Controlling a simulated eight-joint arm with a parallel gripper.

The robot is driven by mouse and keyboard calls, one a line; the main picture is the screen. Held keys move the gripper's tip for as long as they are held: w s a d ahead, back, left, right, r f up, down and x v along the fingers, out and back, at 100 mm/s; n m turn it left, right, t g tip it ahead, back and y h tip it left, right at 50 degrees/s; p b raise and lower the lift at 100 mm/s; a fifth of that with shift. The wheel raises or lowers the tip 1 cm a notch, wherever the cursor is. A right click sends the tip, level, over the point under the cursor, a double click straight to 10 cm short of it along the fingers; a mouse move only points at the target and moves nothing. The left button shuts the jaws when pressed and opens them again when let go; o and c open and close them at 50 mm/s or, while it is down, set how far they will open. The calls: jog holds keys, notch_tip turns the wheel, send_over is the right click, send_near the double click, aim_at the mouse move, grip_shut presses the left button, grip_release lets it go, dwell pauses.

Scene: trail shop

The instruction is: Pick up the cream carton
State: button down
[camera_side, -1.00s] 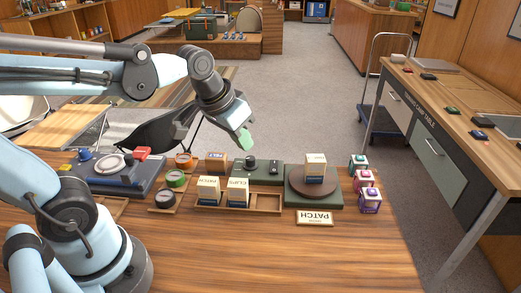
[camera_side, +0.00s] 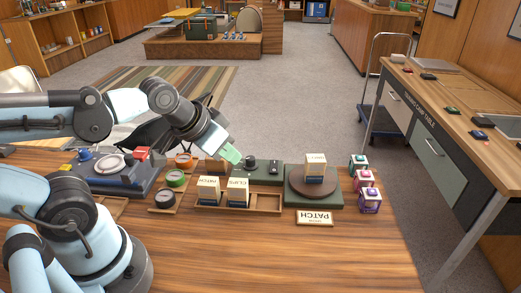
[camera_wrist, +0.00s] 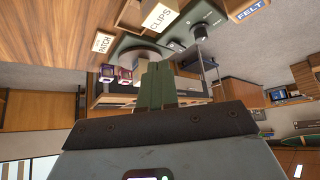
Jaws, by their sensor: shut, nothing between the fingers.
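A left carton (camera_side: 208,190) and a middle carton (camera_side: 238,192) stand in a wooden tray (camera_side: 268,202). I cannot tell which one the task means. My gripper (camera_side: 232,156) has green fingertips and is shut and empty. It is above and behind the tray, apart from all three cartons. The fingers (camera_wrist: 157,84) also show together in the wrist view.
A tan FELT box (camera_wrist: 246,9) is partly hidden behind my gripper in the side view. A PATCH sign (camera_side: 314,218) lies before the turntable. Several small coloured cubes (camera_side: 364,179) stand at right, round tins (camera_side: 176,179) at left. The front tabletop is clear.

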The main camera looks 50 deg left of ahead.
jog(key=c, duration=1.8)
grip_release()
jog(key=o, duration=1.2)
notch_tip(320, 180, up, 2)
jog(key=m+g+h, duration=0.1)
jog(key=m+g, duration=0.5)
jog(key=m, duration=0.2)
send_over(316, 158)
jog(key=s+a, duration=0.1)
jog(key=s, duration=0.1)
jog(key=f, duration=0.4)
jog(key=w+f, duration=0.1)
jog(key=f, duration=0.1)
jog(key=shift+d+f, duration=0.2)
jog(key=shift+f, duration=0.05)
jog(key=shift+w+d+f, duration=0.15)
jog(key=shift+w+f, duration=0.05)
jog(key=shift+f, duration=0.65)
jog(key=shift+w+d+f, duration=0.1)
jog(key=shift+w+f, duration=0.15)
jog(key=shift+f, duration=0.55)
jog(key=shift+w+d+f, duration=0.15)
jog(key=shift+w+f, duration=0.05)
jog(key=shift+f, duration=0.65)
